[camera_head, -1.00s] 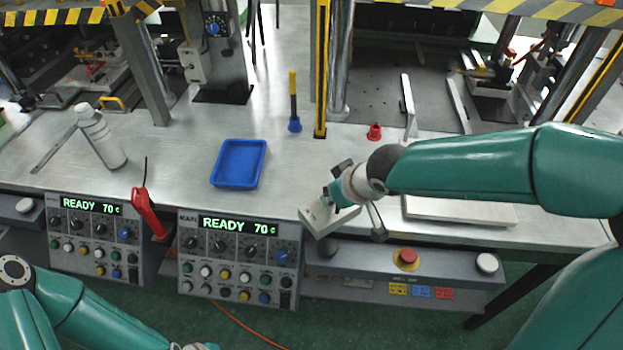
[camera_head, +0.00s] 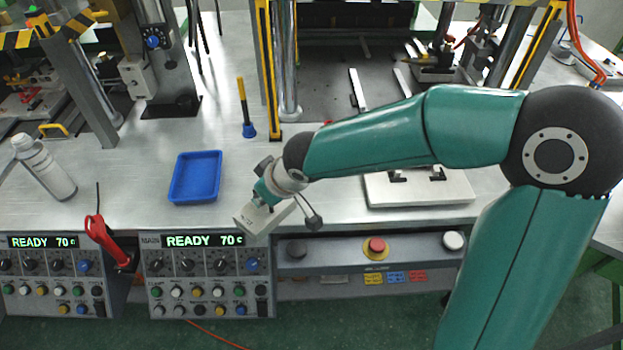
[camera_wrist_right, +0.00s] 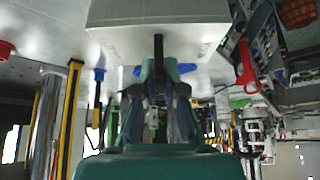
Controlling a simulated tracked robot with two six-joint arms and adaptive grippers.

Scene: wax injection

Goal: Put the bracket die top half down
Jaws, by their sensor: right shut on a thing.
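The bracket die top half, a pale rectangular block (camera_head: 248,218), is in my right gripper (camera_head: 268,196). It is held tilted near the front edge of the metal bench, above the control panel's right end. In the right wrist view the pale block (camera_wrist_right: 125,38) spans the top, with the gripper fingers (camera_wrist_right: 158,85) shut on it. Whether the block touches the bench is not clear. My left gripper is not in view.
A pale plate (camera_head: 420,194) with dark fittings lies on the bench, partly behind my right arm. A blue tray (camera_head: 195,178) and white bottle (camera_head: 45,168) stand left. A red-handled tool (camera_head: 100,230) is at the front edge. Bench lies clear between bottle and tray.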

